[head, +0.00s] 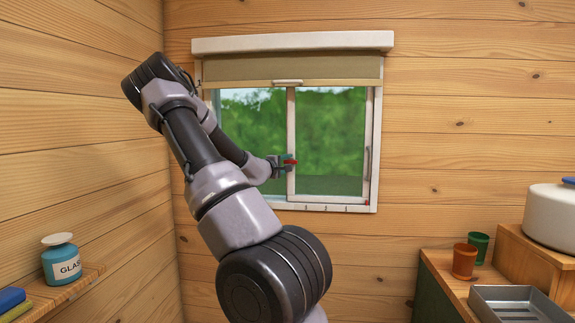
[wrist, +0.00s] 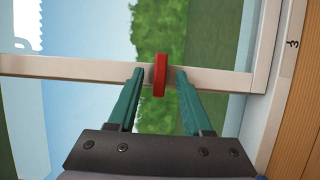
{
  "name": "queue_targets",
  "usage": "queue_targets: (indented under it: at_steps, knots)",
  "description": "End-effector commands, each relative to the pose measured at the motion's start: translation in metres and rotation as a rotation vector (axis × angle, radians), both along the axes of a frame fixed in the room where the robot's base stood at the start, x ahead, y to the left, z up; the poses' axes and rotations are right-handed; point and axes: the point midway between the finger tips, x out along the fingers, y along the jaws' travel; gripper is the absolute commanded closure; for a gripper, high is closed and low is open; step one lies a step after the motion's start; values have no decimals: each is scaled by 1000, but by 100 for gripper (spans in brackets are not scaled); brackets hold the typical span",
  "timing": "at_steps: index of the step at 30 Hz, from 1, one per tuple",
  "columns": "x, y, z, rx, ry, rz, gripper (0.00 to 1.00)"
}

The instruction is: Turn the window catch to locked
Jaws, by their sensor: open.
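The window catch (head: 290,162) is a small red lever on the middle upright of the sliding window (head: 330,130). In the wrist view the red catch (wrist: 160,75) lies across the pale window bar (wrist: 80,68). My gripper (wrist: 161,75) is open, with one teal finger on each side of the catch. A gap shows between the catch and each fingertip. In the head view my gripper (head: 281,164) is at the middle upright, and the arm covers part of the left pane.
A rolled blind (head: 290,70) hangs across the window top. A shelf at lower left holds a bottle (head: 61,259) labelled "GLAS". At lower right are cups (head: 465,261), a metal tray (head: 518,303) and a white container (head: 552,215). The wall right of the window is clear.

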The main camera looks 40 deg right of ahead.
Motion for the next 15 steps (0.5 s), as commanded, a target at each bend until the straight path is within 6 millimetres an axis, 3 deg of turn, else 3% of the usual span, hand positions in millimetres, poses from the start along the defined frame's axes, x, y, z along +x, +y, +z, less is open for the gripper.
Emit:
queue_targets:
  at_steps: [2,4,6,7,15]
  knots:
    - [0,0,0,0,0,0,50]
    - [0,0,0,0,0,0,69]
    - [0,0,0,0,0,0,96]
    - [0,0,0,0,0,0,100]
    - [0,0,0,7,-8,0,100]
